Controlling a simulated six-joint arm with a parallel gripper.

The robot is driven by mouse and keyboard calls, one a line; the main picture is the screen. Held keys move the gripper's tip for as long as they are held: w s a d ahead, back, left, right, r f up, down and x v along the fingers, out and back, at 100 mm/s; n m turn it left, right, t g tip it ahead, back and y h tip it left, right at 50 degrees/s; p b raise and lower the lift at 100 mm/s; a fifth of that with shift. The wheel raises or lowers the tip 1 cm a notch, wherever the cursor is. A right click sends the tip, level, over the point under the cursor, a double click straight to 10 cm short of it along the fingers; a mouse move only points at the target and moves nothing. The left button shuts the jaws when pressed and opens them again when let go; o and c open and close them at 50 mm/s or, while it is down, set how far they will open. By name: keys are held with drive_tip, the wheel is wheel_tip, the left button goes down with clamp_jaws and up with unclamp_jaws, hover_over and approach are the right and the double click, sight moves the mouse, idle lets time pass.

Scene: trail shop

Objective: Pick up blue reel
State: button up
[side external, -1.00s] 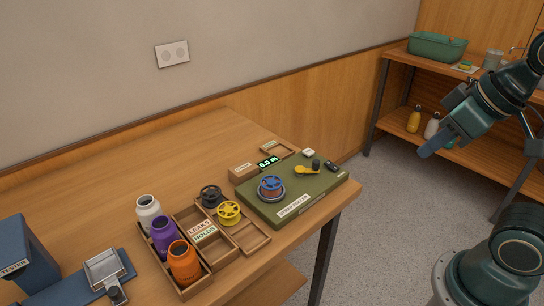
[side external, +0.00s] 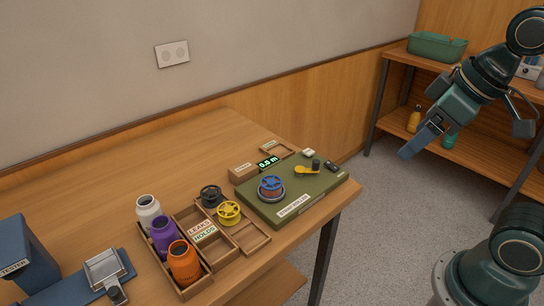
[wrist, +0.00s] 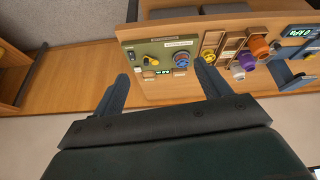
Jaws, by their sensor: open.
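The blue reel (side external: 271,186) sits on a round mount on the green cord station (side external: 293,203), near the right end of the table. In the wrist view the blue reel (wrist: 181,60) shows beyond and between my fingers, nearer the right one. My gripper (side external: 412,150) is in the air to the right of the table, well apart from the reel. In the wrist view my gripper (wrist: 165,82) has its two fingers spread wide with nothing between them.
A yellow reel (side external: 229,212) and a black reel (side external: 210,195) stand in a wooden tray left of the station. White, purple (side external: 164,236) and orange (side external: 183,261) bottles stand in a rack. A yellow crank (side external: 308,170) and a display (side external: 268,163) are by the blue reel. A shelf (side external: 470,143) stands behind my arm.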

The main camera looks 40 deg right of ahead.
drive_tip(key=w+a+f+n+g, duration=0.1)
drive_tip(key=w+a+f+n, duration=0.1)
drive_tip(key=w+n, duration=0.3)
drive_tip(key=w+a+f+n+g+y, duration=0.1)
drive_tip(key=w+n, duration=0.5)
drive_tip(key=w, duration=0.7)
drive_tip(key=w+a+f+n+g, duration=0.3)
drive_tip(key=w+f+n, duration=0.2)
drive_tip(key=w, duration=0.5)
drive_tip(key=shift+f+n+y, duration=0.2)
drive_tip(key=shift+n+y, duration=0.1)
drive_tip(key=shift+n, duration=0.3)
drive_tip(key=shift+f, duration=0.1)
hover_over(271, 182)
drive_tip(key=d, duration=0.1)
drive_tip(key=shift+d+f, duration=0.2)
drive_tip(key=shift+f, duration=4)
drive_tip(key=shift+a+f, duration=0.25)
drive_tip(key=shift+f, duration=1)
drive_tip(key=shift+a+f, duration=0.25)
drive_tip(key=shift+f, duration=1)
